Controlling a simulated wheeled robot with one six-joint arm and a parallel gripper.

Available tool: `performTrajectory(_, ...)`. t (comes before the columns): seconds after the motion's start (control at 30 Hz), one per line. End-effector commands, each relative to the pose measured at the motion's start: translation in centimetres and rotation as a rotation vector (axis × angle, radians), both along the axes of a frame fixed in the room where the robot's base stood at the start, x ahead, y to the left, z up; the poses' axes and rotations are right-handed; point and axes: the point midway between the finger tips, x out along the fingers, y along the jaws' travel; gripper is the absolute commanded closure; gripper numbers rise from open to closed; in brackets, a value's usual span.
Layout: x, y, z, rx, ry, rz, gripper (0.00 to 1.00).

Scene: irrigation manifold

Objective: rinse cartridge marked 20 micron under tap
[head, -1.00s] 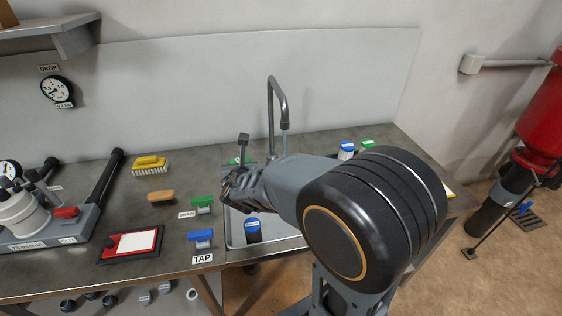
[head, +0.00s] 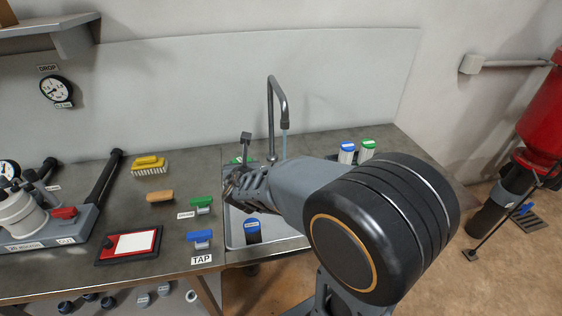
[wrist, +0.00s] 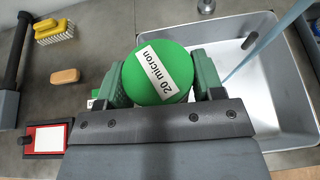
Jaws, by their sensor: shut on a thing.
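The cartridge marked 20 micron (wrist: 158,70) has a round green cap with a white label, seen from above in the wrist view. My gripper (wrist: 162,80) is shut on it, one finger on each side of the cap. The cartridge body below the cap is hidden. In the head view my gripper (head: 243,187) is over the left part of the sink (head: 235,236). The tap (head: 279,100) arches behind it, and a pale blue water stream (head: 284,146) runs down from it. In the wrist view the stream (wrist: 268,42) passes to the right of the cartridge, apart from it.
A blue-capped item (head: 252,230) stands in the sink. A blue-capped cartridge (head: 347,152) and a green-capped cartridge (head: 367,149) stand at the back right. Left are a blue handle (head: 200,237) by the TAP label, a green handle (head: 202,202) and a yellow brush (head: 150,165).

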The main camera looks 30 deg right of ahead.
Motion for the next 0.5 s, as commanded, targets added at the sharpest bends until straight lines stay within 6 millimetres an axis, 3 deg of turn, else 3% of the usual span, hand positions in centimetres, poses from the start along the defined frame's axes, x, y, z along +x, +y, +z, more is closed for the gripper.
performTrajectory(0.5, 0.14, 0.30, -0.02, 0.001, -0.001, -0.002, 0.66)
